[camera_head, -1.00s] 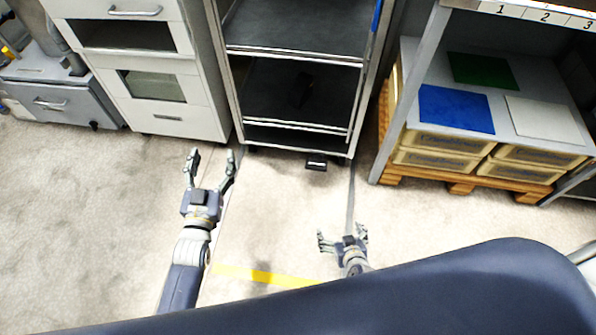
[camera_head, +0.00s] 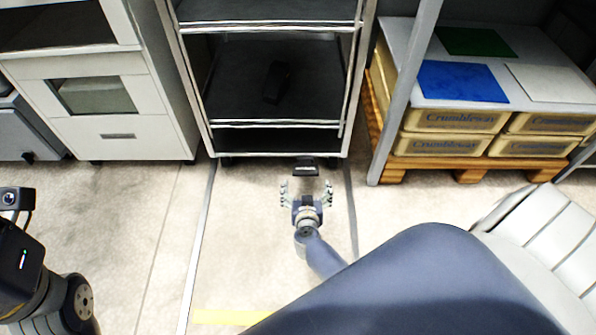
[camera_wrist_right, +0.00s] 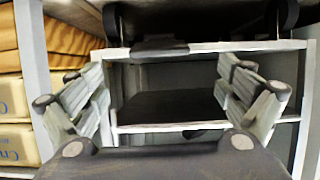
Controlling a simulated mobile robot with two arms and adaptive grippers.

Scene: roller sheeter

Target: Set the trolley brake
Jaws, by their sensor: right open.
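The trolley (camera_head: 280,153) is a grey-framed rack with dark shelves at the top middle of the head view. A small black pedal (camera_head: 305,168) sticks out low at its front, right of centre. My right gripper (camera_head: 306,187) is open and empty, its fingers pointing at the trolley just short of the pedal. Whether it touches the pedal cannot be told. The right wrist view is upside down; it shows the open fingers (camera_wrist_right: 160,95) with the pedal (camera_wrist_right: 160,49) beyond, between them. Only dark parts of my left arm show at the left edge; its gripper is out of view.
A black object (camera_head: 277,82) lies on a trolley shelf. A white cabinet (camera_head: 120,135) stands left of the trolley. Yellowish boxes (camera_head: 440,146) on a wooden pallet (camera_head: 470,175) stand right, behind a grey post (camera_head: 405,110). The floor before the trolley is clear, with a yellow stripe (camera_head: 228,317).

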